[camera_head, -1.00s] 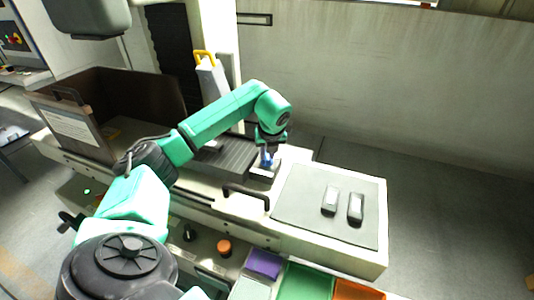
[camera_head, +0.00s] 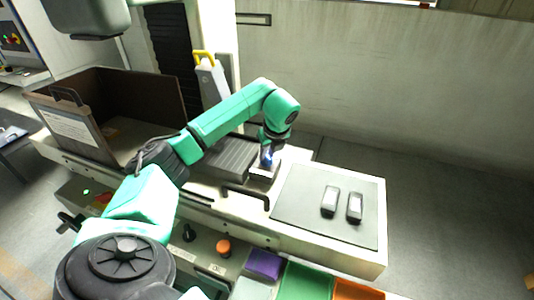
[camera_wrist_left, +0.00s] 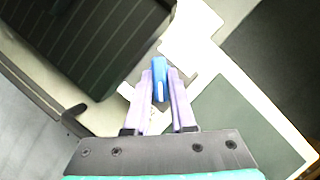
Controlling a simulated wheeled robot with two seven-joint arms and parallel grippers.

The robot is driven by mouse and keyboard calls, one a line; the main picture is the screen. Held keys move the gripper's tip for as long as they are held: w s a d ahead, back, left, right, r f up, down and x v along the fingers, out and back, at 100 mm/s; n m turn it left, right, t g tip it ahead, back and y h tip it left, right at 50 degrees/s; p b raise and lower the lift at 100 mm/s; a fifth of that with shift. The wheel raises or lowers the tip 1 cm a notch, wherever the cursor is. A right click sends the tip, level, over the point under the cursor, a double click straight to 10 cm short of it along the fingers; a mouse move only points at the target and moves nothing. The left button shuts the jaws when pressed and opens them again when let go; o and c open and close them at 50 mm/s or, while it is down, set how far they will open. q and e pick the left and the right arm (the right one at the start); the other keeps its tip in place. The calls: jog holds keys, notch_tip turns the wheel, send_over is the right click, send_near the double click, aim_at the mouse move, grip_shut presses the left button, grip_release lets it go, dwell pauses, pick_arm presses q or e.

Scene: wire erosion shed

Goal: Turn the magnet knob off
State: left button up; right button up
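The magnet knob (camera_head: 267,158) is small and blue and sits at the right end of the dark ribbed magnet plate (camera_head: 224,158). In the left wrist view the knob (camera_wrist_left: 159,80) is upright in the picture, with a pale mark on its lower part. My left gripper (camera_head: 266,150) points down over it. In the wrist view the two pale purple fingers (camera_wrist_left: 160,88) stand on either side of the knob, very close to it. I cannot tell whether they press on it. My right gripper is not in view.
A grey mat (camera_head: 300,207) with two small dark devices (camera_head: 342,204) lies to the right of the knob. A black handle (camera_head: 245,194) stands on the front edge. A brown open-sided bin (camera_head: 135,90) is at the left. An orange button (camera_head: 223,247) is below.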

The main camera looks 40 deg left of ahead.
pick_arm(q)
jog(key=o, duration=0.4)
jog(key=shift+r, duration=0.1)
jog(key=shift+c, duration=0.2)
jog(key=shift+d+r, duration=0.2)
jog(key=shift+r, duration=0.1)
jog(key=p+v, duration=0.1)
jog(key=v, duration=1.3)
jog(key=shift+s+p, duration=0.2)
jog(key=shift+p, duration=0.15)
jog(key=shift+f, duration=0.1)
